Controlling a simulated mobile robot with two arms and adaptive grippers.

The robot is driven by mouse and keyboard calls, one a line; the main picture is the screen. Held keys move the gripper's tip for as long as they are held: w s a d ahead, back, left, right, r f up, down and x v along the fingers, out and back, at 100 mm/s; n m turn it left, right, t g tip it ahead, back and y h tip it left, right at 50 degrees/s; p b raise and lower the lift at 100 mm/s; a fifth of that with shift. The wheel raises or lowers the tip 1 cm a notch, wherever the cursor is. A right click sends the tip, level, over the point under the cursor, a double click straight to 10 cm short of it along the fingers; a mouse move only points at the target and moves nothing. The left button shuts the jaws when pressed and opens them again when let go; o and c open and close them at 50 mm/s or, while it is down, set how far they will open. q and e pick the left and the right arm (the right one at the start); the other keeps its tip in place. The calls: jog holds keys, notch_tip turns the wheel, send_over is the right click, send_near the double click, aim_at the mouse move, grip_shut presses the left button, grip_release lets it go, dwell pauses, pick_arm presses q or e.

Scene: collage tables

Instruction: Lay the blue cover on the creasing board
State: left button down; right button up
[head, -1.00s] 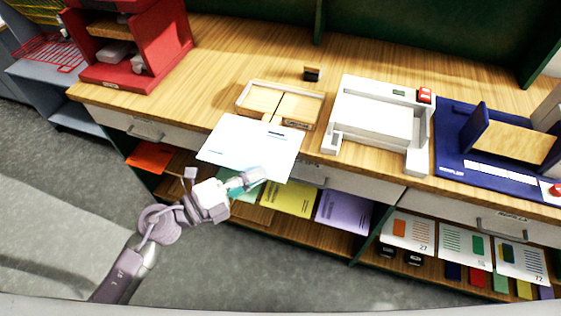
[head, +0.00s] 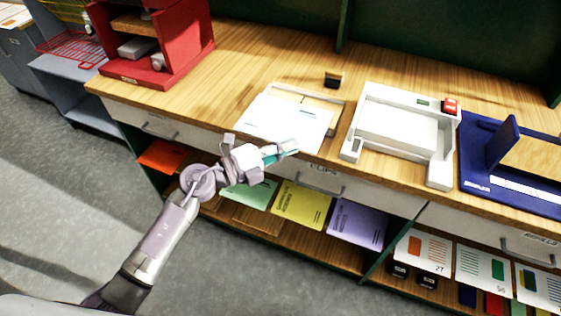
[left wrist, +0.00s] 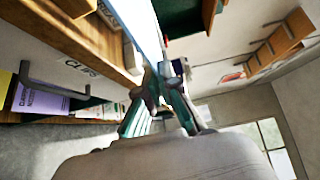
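The cover is a pale, almost white-blue sheet (head: 286,121) in the head view. It lies over or just above the wooden creasing board (head: 316,98), hiding most of it; only the board's back and right edges show. I cannot tell whether the sheet touches the board. My left gripper (head: 287,149) is at the sheet's near edge, in front of the counter. In the left wrist view the sheet (left wrist: 138,18) runs up from the left fingertips (left wrist: 162,72), which are closed on its edge. My right gripper is not in view.
A white machine with a red switch (head: 402,135) stands right of the board, and a blue-based device (head: 500,185) beyond it. A small dark block (head: 333,80) sits behind the board. A red stand (head: 155,50) is at the left. Coloured papers lie on the shelf below.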

pick_arm(q)
jog(key=w+d+f+b, duration=0.1)
jog(key=w+b, duration=0.1)
jog(key=w+d+f+b, duration=0.1)
jog(key=w+b, duration=0.1)
jog(key=w, duration=0.1)
jog(key=w+d+f+b, duration=0.1)
jog(key=w+b, duration=0.2)
jog(key=shift+w+f, duration=0.15)
jog(key=shift+w+f+b, duration=0.3)
jog(key=shift+f+b, duration=0.2)
jog(key=shift+f, duration=0.15)
jog(key=c, duration=1.2)
grip_release()
jog(key=shift+c, duration=0.2)
jog(key=shift+s+a, duration=0.1)
jog(key=shift+a, duration=0.1)
jog(key=v, duration=1.1)
jog(key=shift+a, duration=0.3)
jog(key=shift+s+f, duration=0.1)
